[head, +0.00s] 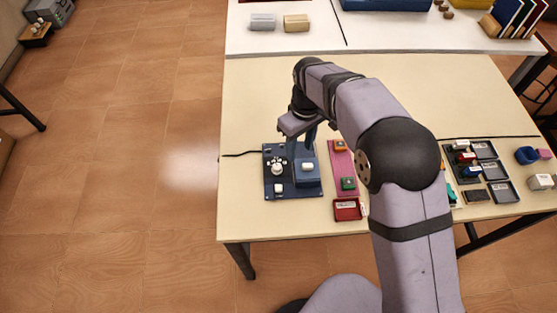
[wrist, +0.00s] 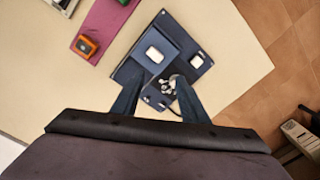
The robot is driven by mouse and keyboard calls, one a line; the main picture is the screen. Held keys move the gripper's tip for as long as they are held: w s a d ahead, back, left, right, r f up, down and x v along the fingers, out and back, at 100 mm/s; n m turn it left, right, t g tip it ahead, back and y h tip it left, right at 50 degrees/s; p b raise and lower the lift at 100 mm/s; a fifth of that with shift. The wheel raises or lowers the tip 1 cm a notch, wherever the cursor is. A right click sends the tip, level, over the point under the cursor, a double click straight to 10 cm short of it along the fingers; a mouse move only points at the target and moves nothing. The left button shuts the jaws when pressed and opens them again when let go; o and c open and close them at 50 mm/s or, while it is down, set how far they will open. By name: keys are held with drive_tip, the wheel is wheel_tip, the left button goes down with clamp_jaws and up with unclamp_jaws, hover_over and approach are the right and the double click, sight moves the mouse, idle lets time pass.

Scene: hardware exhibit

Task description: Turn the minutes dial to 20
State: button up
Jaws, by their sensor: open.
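A dark blue panel (head: 292,192) lies near the table's left front edge. A pale round knob (head: 277,168) with small marks around it sits on its left part; it is the only dial-like part I make out. Its numbers and pointer are too small to read. In the wrist view the knob (wrist: 170,86) shows near the right fingertip, partly hidden by that finger. My gripper (head: 309,146) is above the panel, toward its back. In the wrist view my gripper (wrist: 158,84) is open, its fingers apart with nothing held.
A raised blue block with a white button (head: 308,166) stands right of the knob; another white button (head: 278,188) is in front. A pink mat (head: 341,160) with small boxes and a red tray (head: 347,209) lie to the right. A cable (head: 240,154) runs left. The table behind is clear.

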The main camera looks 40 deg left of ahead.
drive_tip(key=n, duration=0.2)
hover_over(277, 166)
drive_tip(key=shift+w+f, duration=0.1)
drive_tip(key=shift+f, duration=0.6)
drive_tip(key=shift+f+p, duration=1.45)
drive_tip(key=shift+f, duration=2.2)
drive_tip(key=shift+c, duration=0.2)
clamp_jaws()
